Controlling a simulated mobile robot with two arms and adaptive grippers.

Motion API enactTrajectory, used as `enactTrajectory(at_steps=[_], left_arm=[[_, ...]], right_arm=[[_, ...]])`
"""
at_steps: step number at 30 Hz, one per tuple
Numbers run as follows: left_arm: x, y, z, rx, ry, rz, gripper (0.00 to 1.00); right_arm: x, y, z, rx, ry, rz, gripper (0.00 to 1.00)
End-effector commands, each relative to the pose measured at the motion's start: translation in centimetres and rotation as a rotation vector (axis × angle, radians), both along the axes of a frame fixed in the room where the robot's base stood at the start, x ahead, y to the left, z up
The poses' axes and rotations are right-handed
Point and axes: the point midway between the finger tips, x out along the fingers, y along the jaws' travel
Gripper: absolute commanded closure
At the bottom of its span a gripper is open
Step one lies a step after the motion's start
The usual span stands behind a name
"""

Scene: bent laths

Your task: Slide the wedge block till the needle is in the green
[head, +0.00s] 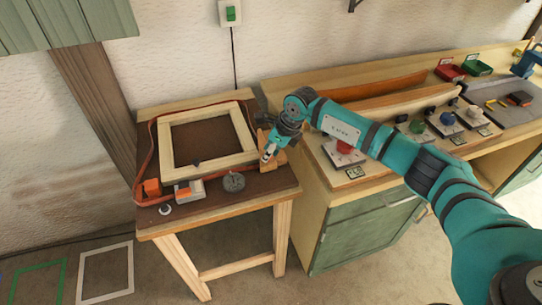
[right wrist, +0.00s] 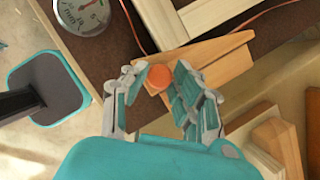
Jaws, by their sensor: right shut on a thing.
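The wedge block (right wrist: 205,62) is light wood with an orange knob (right wrist: 159,75) on top. In the head view the wedge block (head: 273,166) lies at the right edge of the small table, against the pale wooden frame (head: 250,143). My right gripper (right wrist: 160,84) is shut on the knob, one finger at each side. In the head view my right gripper (head: 268,153) covers part of the block. The round dial gauge (head: 233,182) sits at the table's front; its face (right wrist: 82,12) is cut off above in the wrist view, and I cannot tell where the needle stands. My left gripper is not in view.
A green workbench (head: 360,229) stands close at the right, with bent laths (head: 380,86) and coloured knobs on plates. The table's right edge is near my gripper.

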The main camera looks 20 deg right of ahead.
Motion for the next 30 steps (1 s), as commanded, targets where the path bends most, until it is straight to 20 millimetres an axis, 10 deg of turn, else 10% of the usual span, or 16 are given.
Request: enactTrajectory(at_steps=[2,3,8,20,30], left_arm=[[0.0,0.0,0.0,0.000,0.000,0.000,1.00],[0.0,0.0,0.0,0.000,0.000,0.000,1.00],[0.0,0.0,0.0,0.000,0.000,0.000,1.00],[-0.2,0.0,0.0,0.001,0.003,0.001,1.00],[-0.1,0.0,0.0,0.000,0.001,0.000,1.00]], right_arm=[[0.0,0.0,0.0,0.001,0.001,-0.001,1.00],[0.0,0.0,0.0,0.001,0.001,-0.001,0.72],[0.0,0.0,0.0,0.001,0.001,-0.001,0.51],[-0.2,-0.4,1.0,0.001,-0.002,-0.001,0.51],[-2.0,-2.3,7.4,0.000,-0.003,-0.001,0.51]])
